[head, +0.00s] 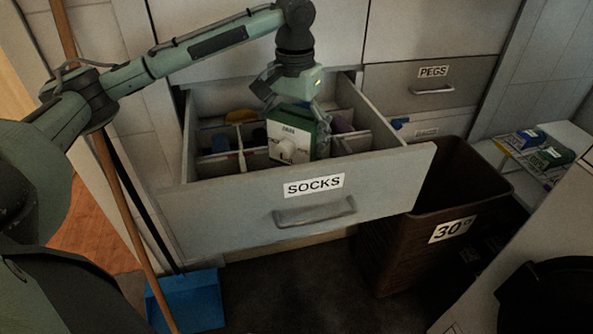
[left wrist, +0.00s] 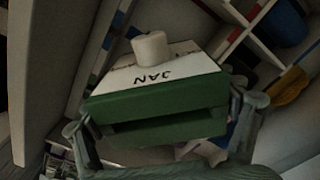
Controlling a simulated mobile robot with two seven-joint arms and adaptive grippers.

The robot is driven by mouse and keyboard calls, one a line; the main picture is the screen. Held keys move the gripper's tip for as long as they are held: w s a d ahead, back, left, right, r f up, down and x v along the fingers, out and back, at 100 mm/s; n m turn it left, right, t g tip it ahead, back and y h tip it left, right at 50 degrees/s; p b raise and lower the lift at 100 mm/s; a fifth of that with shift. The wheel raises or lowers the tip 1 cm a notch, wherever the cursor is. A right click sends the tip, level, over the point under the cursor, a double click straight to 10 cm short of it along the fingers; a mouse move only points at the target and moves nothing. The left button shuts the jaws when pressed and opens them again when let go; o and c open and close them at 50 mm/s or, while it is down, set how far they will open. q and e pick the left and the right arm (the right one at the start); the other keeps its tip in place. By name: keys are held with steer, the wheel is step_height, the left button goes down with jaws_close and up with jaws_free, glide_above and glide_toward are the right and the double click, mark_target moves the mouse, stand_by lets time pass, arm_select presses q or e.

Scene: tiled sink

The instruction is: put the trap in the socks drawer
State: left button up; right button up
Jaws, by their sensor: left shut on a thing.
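The socks drawer (head: 235,204) is pulled open, with a white SOCKS label and a metal handle on its front. The trap (head: 292,152) is a green and white box with a round white knob and dark lettering. It also shows in the left wrist view (left wrist: 160,105), between the fingers. My left gripper (head: 300,104) points down over the drawer and is shut on the trap. In the head view the trap is within the drawer's opening; its underside is hidden, so I cannot tell whether it touches the bottom. My right gripper is not in view.
White dividers split the drawer into compartments, with a yellow item (head: 241,116) and other coloured items inside. A brown bin (head: 400,255) marked 30 stands at the right. The PEGS drawer (head: 470,85) is shut. A blue dustpan (head: 190,300) lies below left.

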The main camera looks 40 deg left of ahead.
mark_target(296, 162)
arm_select(q)
step_height(296, 162, down, 6)
steer(key=shift+r, duration=0.15)
steer(key=shift+f, duration=0.35)
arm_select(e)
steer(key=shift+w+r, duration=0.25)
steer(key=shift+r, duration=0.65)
arm_select(q)
steer(key=o, duration=0.8)
steer(key=shift+f, duration=0.1)
steer(key=o, duration=0.3)
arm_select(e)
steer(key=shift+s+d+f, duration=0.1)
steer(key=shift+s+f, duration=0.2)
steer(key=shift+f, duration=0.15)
arm_select(q)
steer(key=shift+b, duration=0.35)
